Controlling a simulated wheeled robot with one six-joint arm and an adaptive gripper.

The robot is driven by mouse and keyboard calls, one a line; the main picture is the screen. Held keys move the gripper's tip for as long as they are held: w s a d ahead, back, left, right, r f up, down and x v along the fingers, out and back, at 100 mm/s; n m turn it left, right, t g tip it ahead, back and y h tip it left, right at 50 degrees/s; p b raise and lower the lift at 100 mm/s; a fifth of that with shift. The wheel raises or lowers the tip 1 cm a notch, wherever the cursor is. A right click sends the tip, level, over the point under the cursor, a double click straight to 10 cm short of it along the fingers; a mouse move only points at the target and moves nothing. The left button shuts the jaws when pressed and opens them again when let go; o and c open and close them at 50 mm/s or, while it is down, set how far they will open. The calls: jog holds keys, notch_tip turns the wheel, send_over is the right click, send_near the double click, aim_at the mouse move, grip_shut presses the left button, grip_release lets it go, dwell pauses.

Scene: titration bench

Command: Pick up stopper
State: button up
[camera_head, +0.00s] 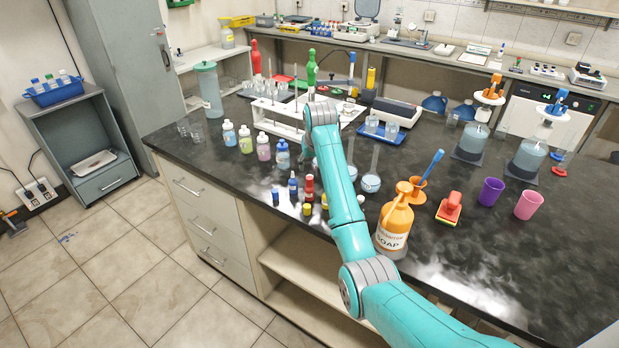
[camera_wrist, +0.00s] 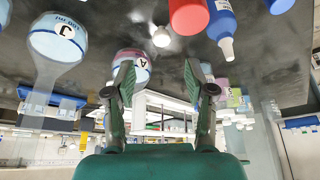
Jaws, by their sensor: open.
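No stopper can be made out with certainty. In the wrist view a small pale round spot (camera_wrist: 162,37) shows on the dark bench top beyond the fingertips; I cannot tell whether it is the stopper or glare. My gripper (camera_wrist: 158,78) is open, with nothing between its two dark green fingers. A round flask marked A (camera_wrist: 138,64) is close by the left finger, partly hidden by it. A larger flask marked J (camera_wrist: 57,40) is farther left. In the head view, my arm hides the gripper, and a long-necked flask (camera_head: 371,182) stands right of the arm.
Red (camera_wrist: 188,14) and blue (camera_wrist: 222,22) dropper bottles are close to the gripper. In the head view, a white rack (camera_head: 275,128) stands behind, and an orange soap bottle (camera_head: 394,225) is beside my arm. The black bench top (camera_head: 570,250) is clear at the front right.

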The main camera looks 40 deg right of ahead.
jog(key=shift+s+a+x, duration=0.15)
jog(key=shift+x, duration=1.5)
jog(key=shift+s+a+x, duration=0.15)
jog(key=shift+s+x, duration=0.05)
jog(key=shift+x, duration=1.45)
jog(key=shift+f, duration=0.15)
jog(key=c, duration=0.8)
